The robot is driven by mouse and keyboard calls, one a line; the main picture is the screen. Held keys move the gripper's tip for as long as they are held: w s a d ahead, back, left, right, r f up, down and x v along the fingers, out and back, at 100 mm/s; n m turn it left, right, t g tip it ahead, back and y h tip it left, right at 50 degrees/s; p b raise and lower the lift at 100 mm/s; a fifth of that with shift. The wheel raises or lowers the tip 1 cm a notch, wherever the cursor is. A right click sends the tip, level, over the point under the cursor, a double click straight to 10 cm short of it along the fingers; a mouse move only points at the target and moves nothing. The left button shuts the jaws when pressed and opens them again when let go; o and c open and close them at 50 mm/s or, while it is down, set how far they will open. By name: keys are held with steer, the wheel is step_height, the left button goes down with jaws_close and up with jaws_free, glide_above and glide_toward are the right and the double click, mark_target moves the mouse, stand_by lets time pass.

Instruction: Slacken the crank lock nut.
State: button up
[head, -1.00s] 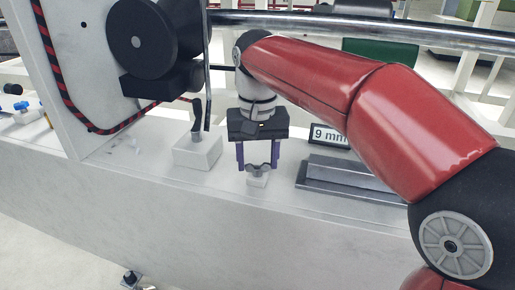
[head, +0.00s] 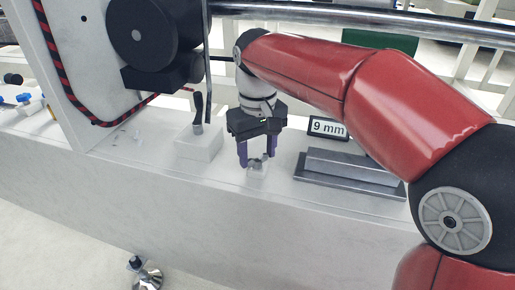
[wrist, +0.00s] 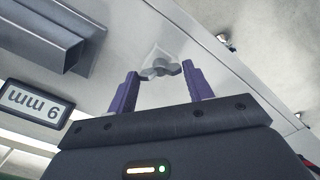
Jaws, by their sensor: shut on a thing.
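A small grey wing nut (head: 257,162), which I take for the crank lock nut, sits on a low white base on the pale bench. It also shows in the wrist view (wrist: 160,66). My gripper (head: 257,160) points down over it, with its purple fingers on either side of the wings. In the wrist view my gripper (wrist: 160,77) has its fingertips at the two wing ends, shut on the nut. The threads under the nut are hidden.
A white block with an upright black lever (head: 198,112) stands just left of the nut. A "9 mm" sign (head: 328,128) and a grey metal bar on a plate (head: 350,169) are to the right. A metal rail crosses behind. The bench front is clear.

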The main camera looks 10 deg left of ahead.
mark_target(258, 156)
steer(key=o, duration=1)
step_height(258, 156, up, 8)
steer(key=shift+f+p, duration=0.1)
steer(key=shift+p, duration=0.6)
steer(key=s+d+f+m+t, duration=0.2)
steer(key=s+d+f+m, duration=0.1)
steer(key=d, duration=0.5)
steer(key=s+d+f+m+t, duration=0.1)
steer(key=s+d+f+m, duration=0.1)
steer(key=s+d+f, duration=0.3)
steer(key=s+d+f+m+t, duration=0.2)
steer(key=s+d, duration=0.5)
steer(key=d, duration=0.6)
step_height(258, 156, down, 2)
steer(key=shift+s+m+t, duration=0.1)
steer(key=shift+m+t, duration=0.2)
steer(key=shift+m, duration=0.5)
